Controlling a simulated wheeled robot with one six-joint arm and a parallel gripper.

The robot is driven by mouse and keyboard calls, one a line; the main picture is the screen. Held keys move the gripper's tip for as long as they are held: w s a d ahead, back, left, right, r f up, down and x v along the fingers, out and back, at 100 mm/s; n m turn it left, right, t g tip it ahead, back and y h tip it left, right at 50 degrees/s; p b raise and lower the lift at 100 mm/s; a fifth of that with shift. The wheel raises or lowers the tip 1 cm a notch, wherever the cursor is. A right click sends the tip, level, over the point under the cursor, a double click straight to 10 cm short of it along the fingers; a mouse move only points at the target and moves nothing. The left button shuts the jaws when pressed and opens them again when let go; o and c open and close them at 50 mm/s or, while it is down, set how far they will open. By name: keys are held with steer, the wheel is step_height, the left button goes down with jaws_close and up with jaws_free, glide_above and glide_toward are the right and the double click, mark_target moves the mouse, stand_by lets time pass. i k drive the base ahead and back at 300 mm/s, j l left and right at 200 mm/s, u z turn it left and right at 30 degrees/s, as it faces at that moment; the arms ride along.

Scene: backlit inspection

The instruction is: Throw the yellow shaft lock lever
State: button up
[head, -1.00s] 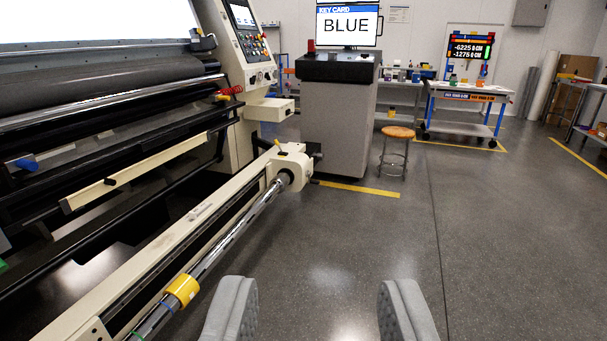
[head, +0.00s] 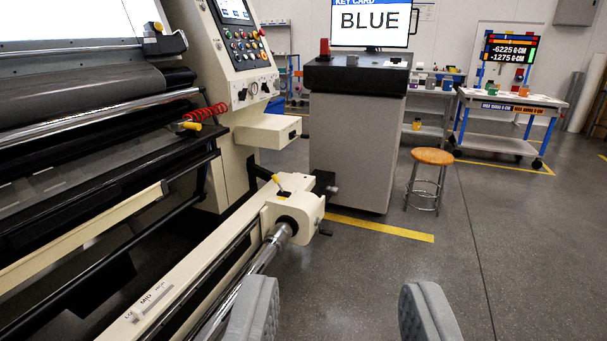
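A small yellow lever (head: 277,182) stands tilted on top of the cream bearing block (head: 293,206) at the end of the machine's rail. The steel shaft (head: 262,262) runs into that block from the lower left. Another yellow handle (head: 191,126) sits farther back on the machine beside a red coiled hose. My gripper (head: 338,312) is open and empty at the bottom of the head view. Its two grey fingers are wide apart, below and right of the block, and touch nothing there. The left finger covers part of the shaft.
The control panel (head: 242,42) rises behind the block. A grey cabinet (head: 351,138) with a screen reading BLUE (head: 370,22) stands beyond it, with a wooden-topped stool (head: 430,172) at its right. A cart (head: 505,122) is farther back. The floor at right is clear.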

mark_target(276, 180)
steer(key=i+u, duration=0.1)
steer(key=i, duration=0.8)
steer(key=i+l, duration=0.15)
steer(key=i, duration=0.75)
steer(key=i+l+u, duration=0.1)
steer(key=i+u, duration=0.15)
steer(key=i, duration=0.15)
steer(key=i+l+u, duration=0.25)
steer(key=i, duration=0.2)
steer(key=j, duration=0.1)
